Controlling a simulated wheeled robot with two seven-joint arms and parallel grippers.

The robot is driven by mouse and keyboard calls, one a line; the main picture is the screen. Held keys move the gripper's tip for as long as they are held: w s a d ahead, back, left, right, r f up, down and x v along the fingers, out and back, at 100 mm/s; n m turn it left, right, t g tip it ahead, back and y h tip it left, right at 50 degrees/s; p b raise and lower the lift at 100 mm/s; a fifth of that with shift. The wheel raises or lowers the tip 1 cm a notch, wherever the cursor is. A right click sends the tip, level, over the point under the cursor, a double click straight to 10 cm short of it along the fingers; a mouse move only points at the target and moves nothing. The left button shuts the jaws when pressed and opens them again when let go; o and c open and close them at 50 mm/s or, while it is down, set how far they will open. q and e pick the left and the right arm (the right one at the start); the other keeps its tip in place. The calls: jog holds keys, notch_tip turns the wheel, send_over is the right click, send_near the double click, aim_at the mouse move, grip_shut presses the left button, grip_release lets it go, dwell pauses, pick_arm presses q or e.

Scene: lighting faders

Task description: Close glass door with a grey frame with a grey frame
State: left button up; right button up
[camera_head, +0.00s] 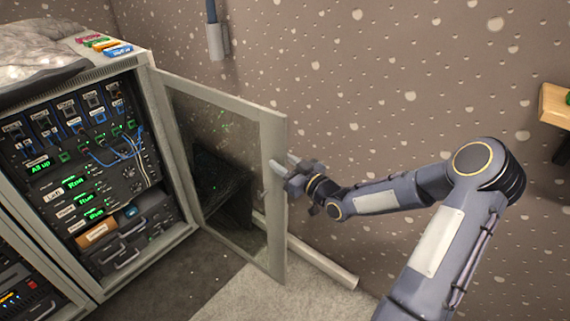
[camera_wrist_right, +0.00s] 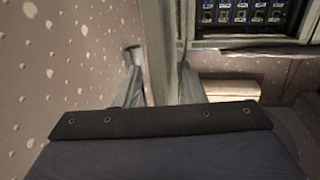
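The glass door with a grey frame (camera_head: 274,205) stands swung wide open from the equipment cabinet on the left, hinged at the cabinet's front right edge. A small handle shows on its free side. My right gripper (camera_head: 284,166) is at the free edge of the door, about halfway up. In the right wrist view the door's frame (camera_wrist_right: 158,50) runs between the two fingers of my right gripper (camera_wrist_right: 160,85), one on each side. The fingers are apart, and a firm grip on the frame is not visible. My left gripper is not in view.
The cabinet (camera_head: 150,95) holds rack units with lit green labels and blue cables. Coloured blocks (camera_head: 104,46) lie on its top. A dotted wall (camera_head: 370,90) stands close behind the door, with a pale beam (camera_head: 320,262) along its foot. The floor in front of the cabinet is clear.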

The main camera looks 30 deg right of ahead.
jog(key=c, duration=0.7)
jog(key=s+a+m+h+b, duration=0.1)
jog(key=s+a+h+b, duration=0.1)
jog(key=a+b, duration=0.3)
jog(key=shift+s+a, duration=0.35)
jog(key=shift+a, duration=0.7)
jog(key=s+a+m+h+b, duration=0.1)
jog(key=a+m+h+b, duration=0.1)
jog(key=a+b, duration=0.2)
jog(key=shift+s+a+t+h, duration=0.3)
jog(key=shift+s+a+h, duration=0.1)
jog(key=shift+a, duration=1.3)
jog(key=shift+r, duration=0.1)
